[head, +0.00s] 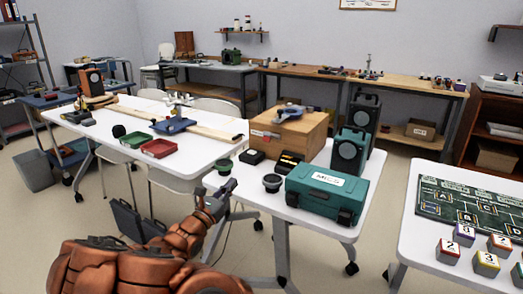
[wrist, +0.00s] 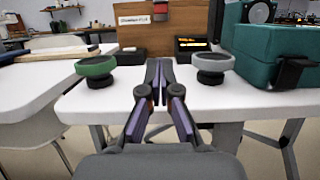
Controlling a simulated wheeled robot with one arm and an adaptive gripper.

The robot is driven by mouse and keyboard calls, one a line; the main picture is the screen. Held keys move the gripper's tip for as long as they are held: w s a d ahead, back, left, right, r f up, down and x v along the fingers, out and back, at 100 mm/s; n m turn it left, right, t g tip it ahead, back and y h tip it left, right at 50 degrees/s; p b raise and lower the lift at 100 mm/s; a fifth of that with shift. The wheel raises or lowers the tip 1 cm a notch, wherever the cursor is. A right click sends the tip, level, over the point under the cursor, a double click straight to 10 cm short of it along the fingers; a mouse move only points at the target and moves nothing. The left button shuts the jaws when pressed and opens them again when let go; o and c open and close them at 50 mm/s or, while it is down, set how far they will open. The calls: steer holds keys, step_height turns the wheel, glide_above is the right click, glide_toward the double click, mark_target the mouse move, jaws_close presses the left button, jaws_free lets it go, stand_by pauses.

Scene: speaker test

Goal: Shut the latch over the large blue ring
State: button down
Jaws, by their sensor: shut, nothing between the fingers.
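I cannot clearly make out a large blue ring or a latch. A small blue-grey item (head: 289,112) lies on top of the wooden box (head: 312,135) at the back of the near table; its shape is too small to tell. The box front also shows in the wrist view (wrist: 185,32), but its top is cut off there. My gripper (head: 231,184) is shut and empty at the table's near edge, in front of the box. In the wrist view its fingers (wrist: 160,68) are together, between a green round-topped piece (wrist: 97,68) and a grey one (wrist: 212,64).
Small black devices (head: 252,157) sit before the box. A long white table (head: 110,140) with trays stands left. Another table (head: 410,235) with lettered board and number cubes stands right.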

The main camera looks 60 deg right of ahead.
steer(key=b, duration=0.1)
glide_toward(270, 138)
steer(key=d, duration=0.2)
steer(key=w+d, duration=0.1)
steer(key=d, duration=0.1)
steer(key=w+d, duration=0.1)
steer(key=d, duration=0.1)
steer(key=shift+d+f, duration=0.2)
steer(key=shift+f, duration=0.2)
steer(key=shift+s+r, duration=0.1)
steer(key=shift+r, duration=0.1)
stand_by(0.5)
steer(key=shift+r+y+p, duration=0.15)
steer(key=shift+y+p, duration=0.15)
steer(key=shift+p, duration=0.25)
